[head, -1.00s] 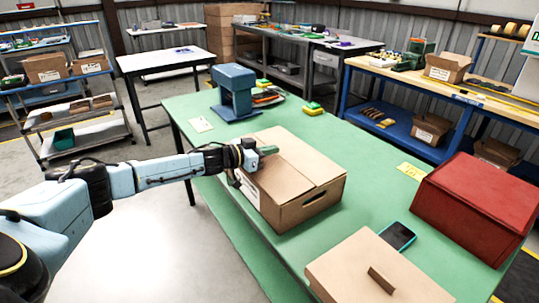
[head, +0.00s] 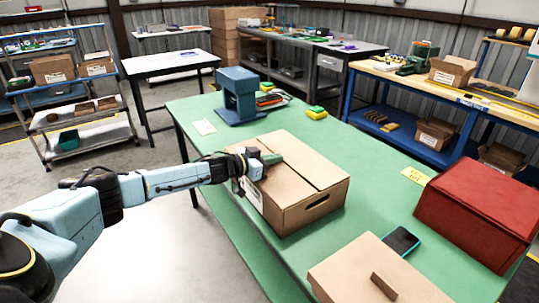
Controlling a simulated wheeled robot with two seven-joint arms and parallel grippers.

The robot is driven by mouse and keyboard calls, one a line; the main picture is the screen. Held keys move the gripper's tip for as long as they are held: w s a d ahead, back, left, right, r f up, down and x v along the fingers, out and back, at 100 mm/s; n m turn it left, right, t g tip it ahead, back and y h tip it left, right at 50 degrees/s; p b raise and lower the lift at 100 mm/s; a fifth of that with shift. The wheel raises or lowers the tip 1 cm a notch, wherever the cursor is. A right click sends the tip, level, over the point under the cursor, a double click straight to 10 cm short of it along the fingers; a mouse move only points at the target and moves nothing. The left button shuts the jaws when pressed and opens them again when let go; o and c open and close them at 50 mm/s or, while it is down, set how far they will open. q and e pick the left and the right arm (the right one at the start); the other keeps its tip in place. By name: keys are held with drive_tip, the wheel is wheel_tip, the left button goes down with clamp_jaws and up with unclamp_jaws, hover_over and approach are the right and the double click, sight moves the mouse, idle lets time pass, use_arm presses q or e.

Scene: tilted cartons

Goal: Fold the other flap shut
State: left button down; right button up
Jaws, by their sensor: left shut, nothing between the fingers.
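A brown cardboard carton (head: 299,195) stands on the green table, with an oval hand hole in its near right side. Its top flaps (head: 306,156) lie about flat and meet along a seam; I cannot tell whether both are fully down. My left gripper (head: 271,159) is shut and empty, at the top of the carton's left side, over the left flap. I cannot tell whether it touches the flap. The left arm hides part of the carton's left side. My right gripper is not in view.
A red box (head: 478,208) and a dark phone-like device (head: 401,240) lie on the green table (head: 355,150) at right. A second brown box (head: 372,272) is at the near edge. A blue machine (head: 238,97) and yellow-green blocks (head: 316,112) stand behind the carton.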

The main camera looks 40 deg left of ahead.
use_arm(q)
drive_tip(key=shift+r+p, duration=0.1)
drive_tip(key=shift+p, duration=0.45)
drive_tip(key=r+p, duration=0.4)
drive_tip(key=shift+s+a+r, duration=0.1)
drive_tip(key=shift+s+a, duration=0.05)
drive_tip(key=shift+s, duration=0.1)
drive_tip(key=v, duration=0.8)
drive_tip(key=shift+s+a+r, duration=0.2)
drive_tip(key=shift+s+r, duration=0.1)
drive_tip(key=shift+s, duration=0.3)
